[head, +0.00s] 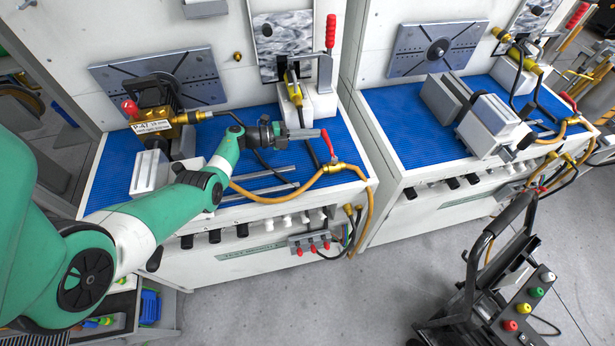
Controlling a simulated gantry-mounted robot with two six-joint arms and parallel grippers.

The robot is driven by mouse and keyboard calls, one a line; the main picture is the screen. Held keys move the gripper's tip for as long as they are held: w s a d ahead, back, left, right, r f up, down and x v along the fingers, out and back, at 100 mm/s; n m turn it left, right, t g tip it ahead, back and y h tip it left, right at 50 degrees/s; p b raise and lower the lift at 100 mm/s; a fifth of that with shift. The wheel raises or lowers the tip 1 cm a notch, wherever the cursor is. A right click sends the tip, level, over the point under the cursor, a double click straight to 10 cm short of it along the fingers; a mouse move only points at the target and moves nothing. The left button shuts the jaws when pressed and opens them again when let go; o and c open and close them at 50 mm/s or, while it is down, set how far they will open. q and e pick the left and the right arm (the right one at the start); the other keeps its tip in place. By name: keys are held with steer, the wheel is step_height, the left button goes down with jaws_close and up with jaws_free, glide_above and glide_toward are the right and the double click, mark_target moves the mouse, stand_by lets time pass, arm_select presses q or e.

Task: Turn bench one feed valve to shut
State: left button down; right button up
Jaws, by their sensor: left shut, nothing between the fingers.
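The left bench (100,190) has a blue ribbed top. A brass valve (337,167) with a red lever (327,143) sits near its right front edge, joined to a yellow hose (275,198); I take this as the feed valve. The lever points up and back from the valve body. My left gripper (312,133) is shut and empty, reaching in from the left over the bench. Its tips are right beside the upper end of the red lever; I cannot tell whether they touch. My right gripper is not in view.
A brass fitting block with a P-47 label (152,127) stands at the bench's left. A red-handled clamp (330,32) rises behind the gripper. A second bench (400,160) stands right, with a black-handled cart (500,270) in front. The floor between is clear.

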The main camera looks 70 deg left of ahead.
arm_select(q)
steer(key=shift+w+a+b, duration=0.15)
steer(key=shift+w+b, duration=0.2)
steer(key=shift+w, duration=0.15)
stand_by(0.3)
steer(key=shift+r, duration=0.35)
steer(key=s+d+r+p, duration=0.8)
steer(key=d+r+p, duration=0.3)
steer(key=r+p, duration=0.1)
steer(key=shift+s+r+p, duration=0.15)
steer(key=shift+s+p, duration=0.15)
steer(key=shift+p, duration=0.45)
